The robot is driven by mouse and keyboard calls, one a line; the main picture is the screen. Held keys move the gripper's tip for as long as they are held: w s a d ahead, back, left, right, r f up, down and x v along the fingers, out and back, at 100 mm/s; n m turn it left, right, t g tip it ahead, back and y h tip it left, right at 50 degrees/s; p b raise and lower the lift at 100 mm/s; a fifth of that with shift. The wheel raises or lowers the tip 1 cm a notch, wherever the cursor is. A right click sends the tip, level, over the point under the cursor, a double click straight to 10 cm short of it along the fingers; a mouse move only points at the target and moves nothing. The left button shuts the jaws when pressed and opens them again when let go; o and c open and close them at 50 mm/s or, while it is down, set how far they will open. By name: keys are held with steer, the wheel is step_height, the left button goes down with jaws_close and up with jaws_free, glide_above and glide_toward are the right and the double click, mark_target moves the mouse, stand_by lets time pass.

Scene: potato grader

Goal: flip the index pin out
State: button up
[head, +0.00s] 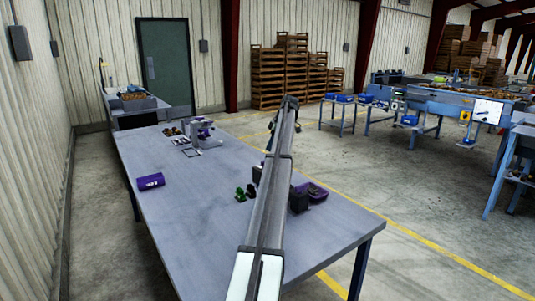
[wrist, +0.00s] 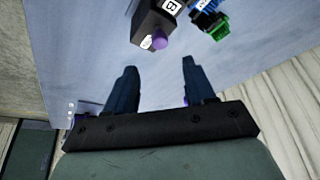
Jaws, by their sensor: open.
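A black block (wrist: 152,22) with a white label and a purple round knob (wrist: 160,40) lies ahead of my gripper (wrist: 157,66) in the wrist view. I cannot tell for certain whether this knob is the index pin. My gripper is open and empty, its two dark fingers spread apart, with the knob beyond the gap between the tips and not between them. In the head view my arm crosses the table and hides part of it. Dark blocks (head: 298,199) stand beside the arm, with a purple-and-dark part (head: 314,192) to their right.
Green pieces (head: 245,192) lie left of my arm; a green piece (wrist: 218,32) also shows in the wrist view. A purple box (head: 150,181) lies on the grey table (head: 190,220) at left. A grey-and-purple device (head: 201,132) stands farther back. The table's near left is clear.

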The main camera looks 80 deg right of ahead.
steer(key=shift+v, duration=2.7)
